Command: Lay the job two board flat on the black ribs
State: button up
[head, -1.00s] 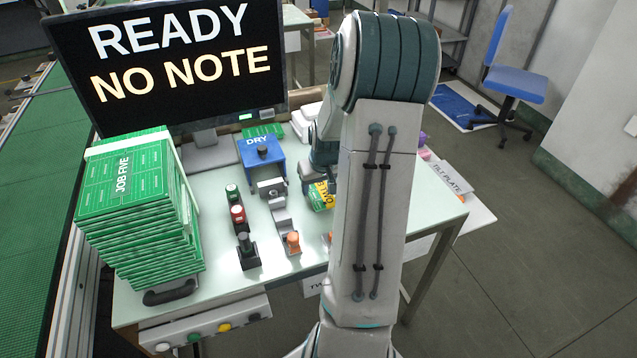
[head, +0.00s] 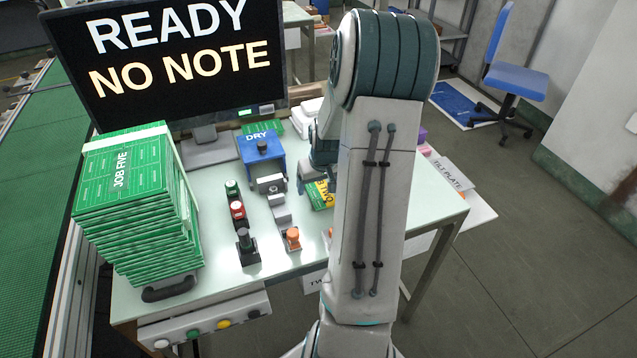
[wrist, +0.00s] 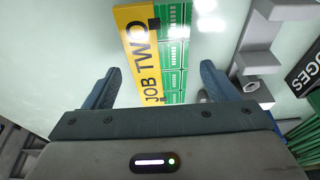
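The job two board is green with a yellow "JOB TWO" strip. It shows in the wrist view (wrist: 172,60) and partly in the head view (head: 318,196), behind my arm, on the pale table. In the wrist view my gripper (wrist: 160,85) is open, with its two fingers apart and the near end of the board between them in the picture. The fingers do not appear to touch the board; the height gap cannot be told. I cannot make out the black ribs in either view.
A tall stack of green boards (head: 135,215) stands at the table's left. A blue "DRY" box (head: 262,160), stamps (head: 240,225) and a grey fixture (head: 278,205) stand mid-table. A "TILT PLATE" label (head: 447,174) is at the right. The monitor (head: 165,60) stands behind.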

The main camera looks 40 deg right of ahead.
jog(key=v, duration=1.3)
jog(key=shift+r, duration=0.4)
jog(key=shift+s, duration=0.1)
jog(key=v, duration=1.4)
jog(key=shift+f, duration=0.1)
